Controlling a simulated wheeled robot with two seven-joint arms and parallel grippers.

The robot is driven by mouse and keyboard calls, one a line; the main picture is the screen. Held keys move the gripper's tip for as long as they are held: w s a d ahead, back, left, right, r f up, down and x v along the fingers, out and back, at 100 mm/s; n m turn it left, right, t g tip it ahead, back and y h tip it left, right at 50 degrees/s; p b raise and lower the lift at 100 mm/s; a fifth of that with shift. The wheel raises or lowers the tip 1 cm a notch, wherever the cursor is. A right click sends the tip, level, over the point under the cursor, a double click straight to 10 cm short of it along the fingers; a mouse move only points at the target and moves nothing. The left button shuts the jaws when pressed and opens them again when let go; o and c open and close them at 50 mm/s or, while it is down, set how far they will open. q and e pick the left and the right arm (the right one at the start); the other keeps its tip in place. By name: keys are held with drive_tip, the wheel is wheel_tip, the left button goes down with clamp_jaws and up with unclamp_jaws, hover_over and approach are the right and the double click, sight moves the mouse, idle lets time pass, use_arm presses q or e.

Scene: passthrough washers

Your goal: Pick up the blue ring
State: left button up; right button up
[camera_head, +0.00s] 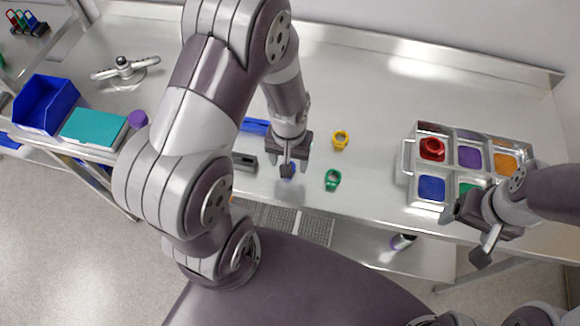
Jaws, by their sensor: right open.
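The blue ring (291,169) shows only in part on the steel table, mostly hidden by the fingers of my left gripper (287,171). My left gripper points down right at it. From this angle I cannot tell whether its fingers are apart or shut, or whether they touch the ring. My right gripper (466,232) is open and empty at the front of the tray on the right, far from the blue ring.
A metal tray (408,162) with coloured squares holds a red ring (432,149). A blue bin (45,104) and a teal box (94,128) stand at left.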

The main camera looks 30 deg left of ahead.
use_arm(q)
drive_tip(key=f, duration=0.4)
drive_tip(key=shift+s+a+f+p, duration=0.15)
drive_tip(key=shift+a+f+p, duration=0.1)
drive_tip(key=shift+a+p, duration=0.05)
drive_tip(key=shift+f, duration=0.35)
drive_tip(key=c, duration=1.1)
